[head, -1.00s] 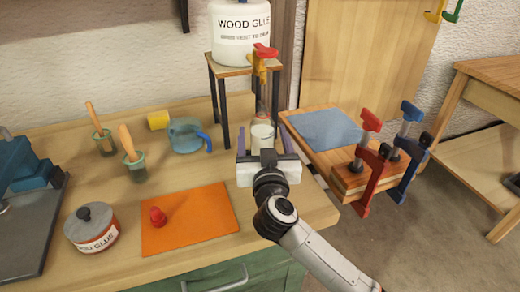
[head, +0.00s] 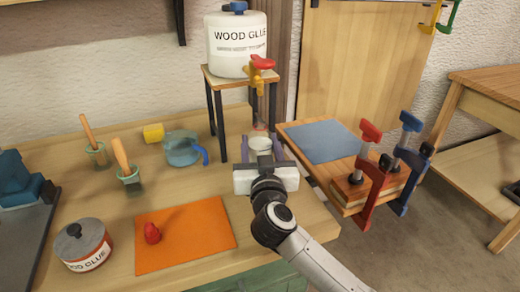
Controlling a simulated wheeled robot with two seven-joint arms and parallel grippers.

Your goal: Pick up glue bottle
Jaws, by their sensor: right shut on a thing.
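The small pale glue bottle (head: 260,144) is on the workbench at the foot of the small stand, below the tap of the big wood glue tank. My right gripper (head: 261,147) reaches it from the front, with one finger on each side, and is shut on it. The gripper body hides the bottle's lower part, so I cannot tell whether it touches the bench. My left gripper is not in view.
The wood glue tank (head: 232,48) stands on the stand (head: 227,80), its red-handled tap (head: 261,67) overhanging the bottle. A red cap (head: 152,233) sits on an orange mat (head: 205,240). A jug (head: 183,150), brush pots and glue tin (head: 84,243) are left. Clamps (head: 369,175) are right.

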